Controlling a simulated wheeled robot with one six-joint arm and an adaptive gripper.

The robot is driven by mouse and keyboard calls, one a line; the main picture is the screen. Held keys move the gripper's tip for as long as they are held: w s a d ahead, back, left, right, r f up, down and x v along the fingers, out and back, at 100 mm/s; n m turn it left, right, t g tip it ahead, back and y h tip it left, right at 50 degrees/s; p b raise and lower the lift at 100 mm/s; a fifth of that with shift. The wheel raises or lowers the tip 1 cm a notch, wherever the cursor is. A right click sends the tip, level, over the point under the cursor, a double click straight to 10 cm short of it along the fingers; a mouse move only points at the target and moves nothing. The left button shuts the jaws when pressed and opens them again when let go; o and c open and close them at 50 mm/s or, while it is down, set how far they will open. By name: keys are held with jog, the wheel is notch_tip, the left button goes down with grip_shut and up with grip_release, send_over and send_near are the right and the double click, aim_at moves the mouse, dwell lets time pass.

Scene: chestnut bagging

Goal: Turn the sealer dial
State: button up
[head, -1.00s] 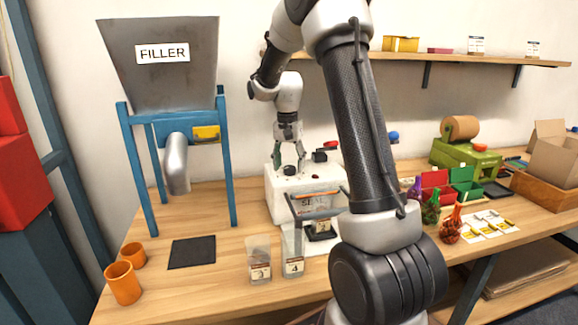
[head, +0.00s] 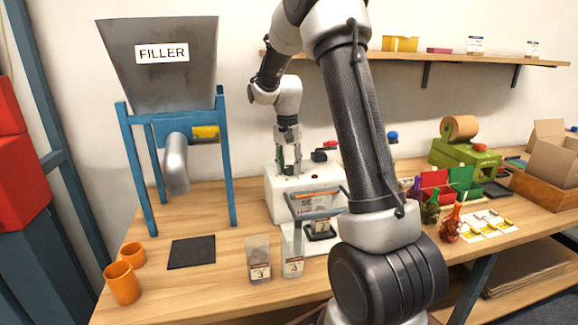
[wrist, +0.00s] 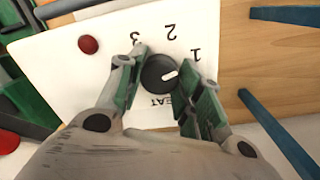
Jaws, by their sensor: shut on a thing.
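The sealer (head: 278,205) is a white box on the wooden bench, with a flat white top. In the wrist view its top panel (wrist: 60,62) carries the numbers 1, 2 and 3 and partly hidden lettering ending in "EAT". The black round dial (wrist: 158,77) has a white pointer mark aimed close to the 1. My gripper (wrist: 161,84) points down at the panel and is shut on the dial, one green-padded finger on each side. In the head view my gripper (head: 289,163) stands over the left part of the sealer top, and its fingers hide the dial.
A red button (wrist: 88,44) sits on the panel beside the dial. The blue-legged filler (head: 160,65) stands to the left. Two clear labelled bags (head: 259,260) stand before the sealer. Colourful tied bags (head: 451,222) and bins (head: 466,182) are at right.

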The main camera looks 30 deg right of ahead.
aim_at(288, 167)
jog(key=n, duration=0.9)
dwell(0.6)
jog(key=o, duration=1)
jog(key=shift+o, duration=0.2)
notch_tip(288, 167, up, 12)
jog(key=shift+a, duration=0.2)
